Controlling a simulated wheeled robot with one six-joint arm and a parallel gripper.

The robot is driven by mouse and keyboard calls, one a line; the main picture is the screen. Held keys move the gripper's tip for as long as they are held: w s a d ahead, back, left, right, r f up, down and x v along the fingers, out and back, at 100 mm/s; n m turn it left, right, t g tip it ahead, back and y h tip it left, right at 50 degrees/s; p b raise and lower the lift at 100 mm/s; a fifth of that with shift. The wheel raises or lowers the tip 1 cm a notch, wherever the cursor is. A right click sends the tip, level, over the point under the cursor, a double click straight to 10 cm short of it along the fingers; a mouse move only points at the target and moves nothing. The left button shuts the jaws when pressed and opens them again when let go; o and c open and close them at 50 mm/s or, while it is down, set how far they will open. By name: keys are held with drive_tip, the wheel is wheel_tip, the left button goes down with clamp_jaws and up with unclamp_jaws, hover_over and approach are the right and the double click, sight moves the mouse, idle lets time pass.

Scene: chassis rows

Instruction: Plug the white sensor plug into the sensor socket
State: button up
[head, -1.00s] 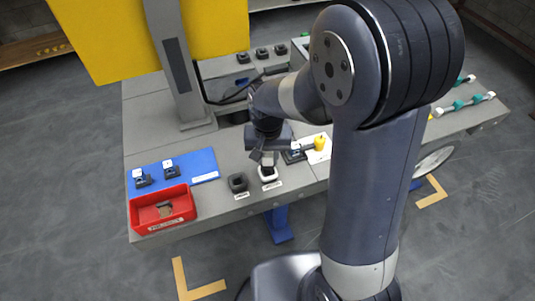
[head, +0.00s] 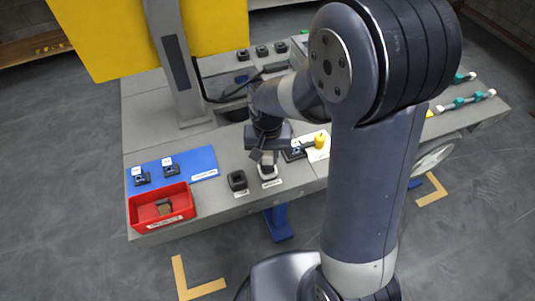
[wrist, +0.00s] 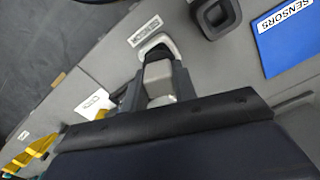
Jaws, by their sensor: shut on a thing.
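My gripper (head: 265,158) is shut on the pale plug (wrist: 157,71), which sits between its fingers in the wrist view (wrist: 156,84). The white-rimmed socket (head: 269,176) is directly under the gripper on the bench's front edge, with a white label in front of it. In the wrist view the socket's white rim (wrist: 153,41) shows just beyond the plug, with a dark opening. The plug's tip is close to the socket or at it; whether it has entered cannot be told, as the fingers and plug hide part of the opening.
A black socket (head: 238,180) stands just left of the white one. A yellow knob (head: 320,141) stands to the right. A grey post (head: 176,65) rises behind.

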drive_tip(key=shift+f+b, duration=0.95)
drive_tip(key=shift+f, duration=0.35)
drive_tip(key=o, duration=1.1)
drive_tip(key=shift+c, duration=0.2)
wheel_tip(320, 180, up, 11)
drive_tip(key=shift+f+p, duration=0.1)
drive_tip(key=shift+p, duration=1)
drive_tip(key=shift+f, duration=0.1)
wheel_tip(320, 180, down, 11)
drive_tip(key=shift+r+b, duration=0.1)
drive_tip(key=shift+b, duration=1.05)
drive_tip(key=shift+r+p, duration=0.35)
drive_tip(key=shift+r, duration=0.1)
